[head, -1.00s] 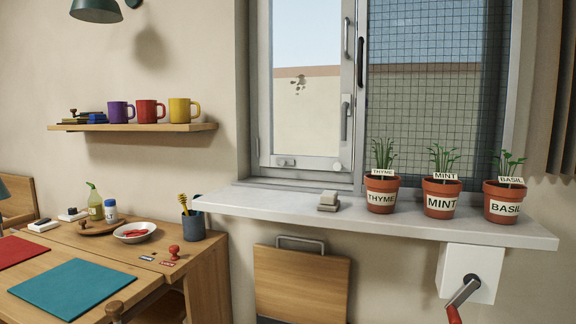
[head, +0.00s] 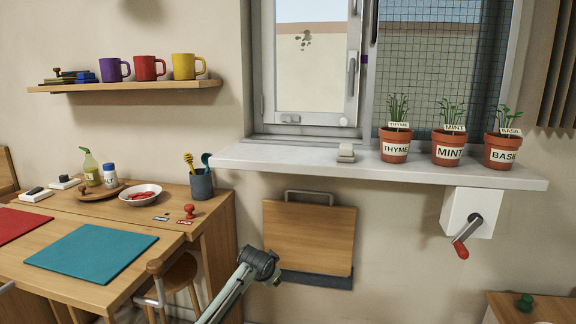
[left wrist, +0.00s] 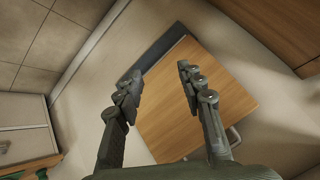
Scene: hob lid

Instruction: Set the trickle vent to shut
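The window's lower frame (head: 270,119) carries a small pale fitting (head: 290,119) with a slot-like shape, which may be the trickle vent; its setting is too small to read. Part of my left arm (head: 258,264) shows low in the head view, in front of the wall, below the sill. In the left wrist view my left gripper (left wrist: 158,82) is open and empty, with its fingers apart in front of a wooden wall panel (left wrist: 190,95). My right gripper is not in view.
A desk stands at left.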

